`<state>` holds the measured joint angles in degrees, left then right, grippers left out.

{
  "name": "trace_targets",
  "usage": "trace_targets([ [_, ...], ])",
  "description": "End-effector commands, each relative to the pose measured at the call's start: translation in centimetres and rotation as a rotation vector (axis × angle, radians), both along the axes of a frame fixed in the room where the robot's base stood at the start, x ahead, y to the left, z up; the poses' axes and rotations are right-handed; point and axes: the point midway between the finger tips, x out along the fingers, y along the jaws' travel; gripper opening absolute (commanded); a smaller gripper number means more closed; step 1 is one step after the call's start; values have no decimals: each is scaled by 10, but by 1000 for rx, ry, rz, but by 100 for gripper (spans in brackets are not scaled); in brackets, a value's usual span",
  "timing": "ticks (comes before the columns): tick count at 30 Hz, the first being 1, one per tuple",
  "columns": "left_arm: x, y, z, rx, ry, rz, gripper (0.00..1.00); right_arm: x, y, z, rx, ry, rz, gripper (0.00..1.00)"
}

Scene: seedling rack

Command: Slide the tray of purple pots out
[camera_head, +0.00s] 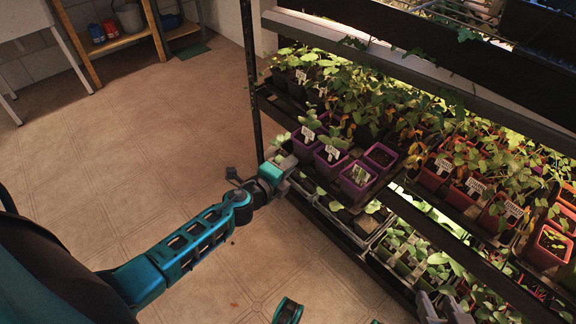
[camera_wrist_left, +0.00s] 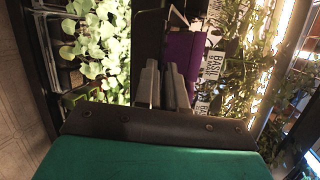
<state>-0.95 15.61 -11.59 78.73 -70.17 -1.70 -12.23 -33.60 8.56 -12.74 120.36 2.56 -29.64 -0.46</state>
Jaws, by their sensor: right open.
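The tray of purple pots (camera_head: 326,183) is on the rack's middle level, at its front edge, left of centre. Several purple pots (camera_head: 356,181) with small seedlings and white labels stand in it. My left gripper (camera_head: 287,166) is at the tray's left front part. In the left wrist view its two fingers (camera_wrist_left: 164,88) are close together at the tray's thin front rim, with a purple pot (camera_wrist_left: 183,50) just beyond. The rim between the fingertips is mostly hidden. My right gripper (camera_head: 441,306) is open and empty at the lower right, in front of the lower shelf.
Trays of red pots (camera_head: 468,191) stand to the right on the same level. Lower trays of seedlings (camera_head: 412,252) sit beneath. A black rack post (camera_head: 251,75) rises at the left. The tiled floor (camera_head: 130,150) in front is clear.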

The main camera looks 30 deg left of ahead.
Motion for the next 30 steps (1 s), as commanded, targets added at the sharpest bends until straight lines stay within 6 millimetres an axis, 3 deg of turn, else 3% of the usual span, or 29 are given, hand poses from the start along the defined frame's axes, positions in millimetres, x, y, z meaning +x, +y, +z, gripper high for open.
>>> trace_targets([
  [10, 0, 1, 0, 3, -1, 1, 39, 1, 0, 1, 1, -2, 0, 43],
  [20, -4, 1, 1, 1, 1, 1, 39, 1, 0, 2, 0, -3, -1, 43],
  [30, -59, 7, 15, 2, 4, 1, 39, 1, -1, 10, 2, -10, -7, 43],
])
